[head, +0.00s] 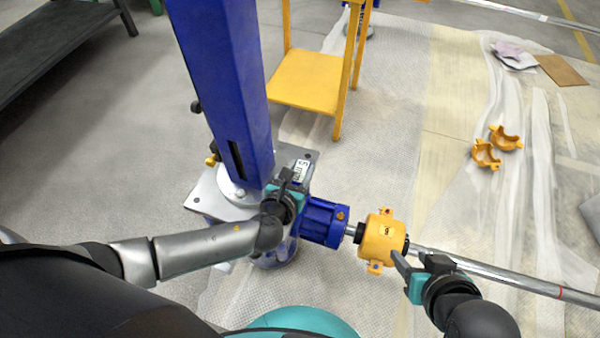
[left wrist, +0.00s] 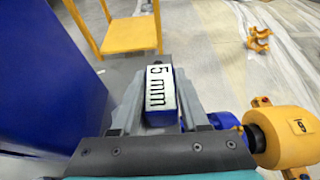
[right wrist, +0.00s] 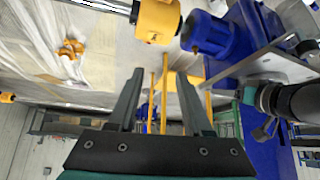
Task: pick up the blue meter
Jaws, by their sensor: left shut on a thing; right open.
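The blue meter (left wrist: 159,114) is a small block with a white face reading "5 mm". In the left wrist view it sits between the two fingers of my left gripper, which is shut on it. In the head view the meter (head: 301,170) shows above the grey base plate beside the blue column, and my left gripper (head: 291,182) reaches it from the front. I cannot tell whether the meter still touches the plate. My right gripper (head: 417,266) is open and empty, close to the right of the yellow coupling; its spread fingers also show in the right wrist view (right wrist: 160,95).
The blue column (head: 225,90) stands on a grey plate (head: 222,206). A blue motor (head: 322,222), yellow coupling (head: 382,241) and long shaft (head: 500,276) extend right. A yellow stool (head: 305,80) stands behind. Orange half-shells (head: 487,153) lie on the sheeted floor.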

